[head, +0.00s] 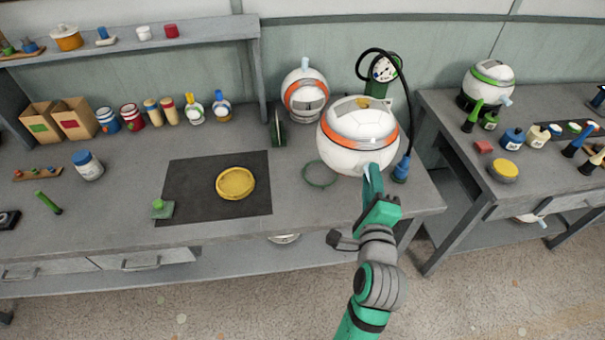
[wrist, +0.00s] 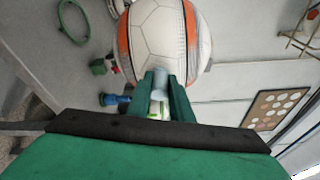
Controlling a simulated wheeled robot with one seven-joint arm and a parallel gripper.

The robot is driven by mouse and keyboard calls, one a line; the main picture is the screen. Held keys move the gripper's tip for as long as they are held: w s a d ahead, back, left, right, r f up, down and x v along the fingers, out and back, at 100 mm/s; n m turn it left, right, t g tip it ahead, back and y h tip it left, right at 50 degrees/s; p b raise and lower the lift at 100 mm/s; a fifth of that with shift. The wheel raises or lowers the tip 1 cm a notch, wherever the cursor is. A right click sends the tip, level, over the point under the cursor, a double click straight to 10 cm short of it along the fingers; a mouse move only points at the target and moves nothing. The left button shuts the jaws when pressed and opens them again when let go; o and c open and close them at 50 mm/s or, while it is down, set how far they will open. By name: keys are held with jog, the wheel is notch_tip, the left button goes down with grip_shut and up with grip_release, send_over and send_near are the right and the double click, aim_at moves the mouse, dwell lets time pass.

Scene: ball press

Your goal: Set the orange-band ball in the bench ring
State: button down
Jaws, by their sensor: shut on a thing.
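The orange-band ball (head: 358,152) is white with orange bands and grey panels. My gripper (head: 371,178) is shut on its short pale stem and holds the ball out in front of it, seemingly above the bench. In the wrist view the fingers (wrist: 160,95) close on the stem (wrist: 159,88), with the ball (wrist: 160,40) just beyond. The bench ring (head: 307,182) is a thin green hoop lying flat and empty, to the left of and below the ball. It also shows in the wrist view (wrist: 63,27), apart from the ball.
A second orange-banded ball (head: 304,104) with a pale stem stands at the back. A yellow disc (head: 235,183) lies on a dark mat (head: 190,190).

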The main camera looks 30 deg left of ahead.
aim_at(343, 173)
jog(key=w+a+f, duration=0.1)
jog(key=a, duration=0.1)
jog(key=w+a+f, duration=0.1)
jog(key=a, duration=0.2)
jog(key=w+a+f, duration=0.1)
jog(key=w+a, duration=0.1)
jog(key=a, duration=0.1)
jog(key=shift+w+f, duration=0.1)
jog(key=shift+f, duration=0.2)
jog(key=a+f, duration=0.1)
jog(key=w+a+f, duration=0.1)
jog(key=f, duration=0.1)
jog(key=w+a+f, duration=0.1)
jog(key=shift+a+f, duration=0.25)
jog(key=shift+a, duration=0.05)
jog(key=shift+w+a+f, duration=0.15)
jog(key=shift+a+f, duration=0.05)
jog(key=shift+f, duration=0.6)
jog(key=shift+w+a+f, duration=0.1)
jog(key=shift+a+f, duration=0.1)
jog(key=shift+f, duration=0.55)
jog(key=shift+w+a+f, duration=0.15)
jog(key=shift+a+f, duration=0.05)
jog(key=shift+f, duration=0.9)
jog(key=c, duration=1.6)
grip_release()
jog(key=shift+f, duration=0.15)
